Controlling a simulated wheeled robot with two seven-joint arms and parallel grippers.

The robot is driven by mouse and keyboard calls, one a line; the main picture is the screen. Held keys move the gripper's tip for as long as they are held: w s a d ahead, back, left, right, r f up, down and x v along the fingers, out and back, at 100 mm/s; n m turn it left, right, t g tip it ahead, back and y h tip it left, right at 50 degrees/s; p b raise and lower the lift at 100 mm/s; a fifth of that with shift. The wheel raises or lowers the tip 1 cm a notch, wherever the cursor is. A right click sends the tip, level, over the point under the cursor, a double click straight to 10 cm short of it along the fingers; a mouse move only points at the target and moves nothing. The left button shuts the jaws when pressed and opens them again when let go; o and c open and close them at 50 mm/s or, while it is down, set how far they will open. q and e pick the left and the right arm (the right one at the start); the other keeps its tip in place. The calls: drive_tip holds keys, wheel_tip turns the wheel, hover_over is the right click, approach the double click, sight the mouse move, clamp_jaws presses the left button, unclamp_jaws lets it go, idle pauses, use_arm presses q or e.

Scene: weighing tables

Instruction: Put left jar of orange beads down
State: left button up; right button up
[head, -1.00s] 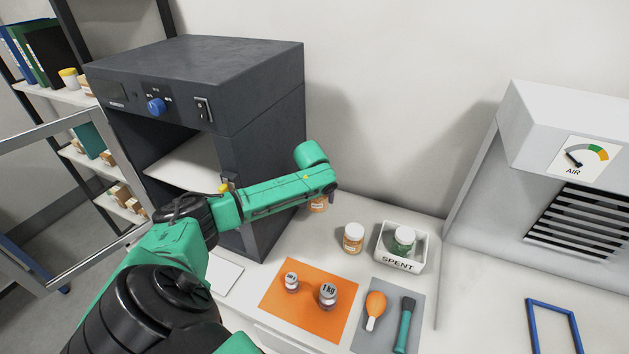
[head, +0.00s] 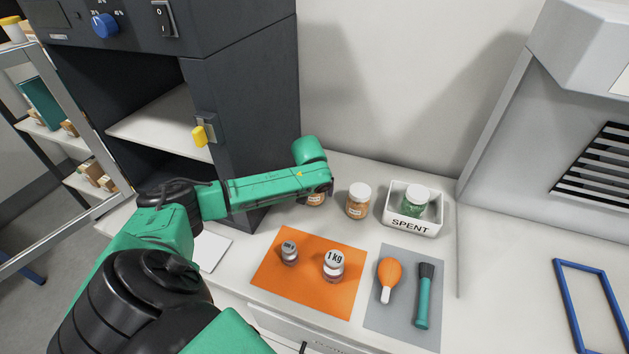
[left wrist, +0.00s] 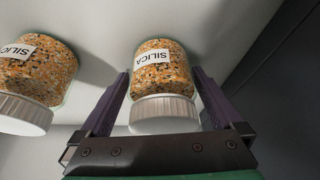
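The left jar of orange beads (left wrist: 163,72), white-lidded and labelled SILICA, is between the two fingers of my left gripper (left wrist: 160,85) in the left wrist view. The fingers lie close against its sides, shut on it. In the head view this jar (head: 316,199) shows only partly under my green wrist, at about the height of its neighbour. Whether its base touches the table is hard to tell. A second jar of orange beads (head: 359,202) stands just right of it and also shows in the left wrist view (left wrist: 35,75). My right gripper is not in view.
A white SPENT bin (head: 401,226) holding a green-bead jar (head: 414,202) stands to the right. In front are an orange mat (head: 310,292) with two weights and a grey mat (head: 405,330) with a blower and a brush. A dark oven (head: 255,110) stands left behind.

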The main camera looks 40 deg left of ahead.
use_arm(q)
drive_tip(key=v, duration=1.2)
drive_tip(key=shift+b, duration=0.35)
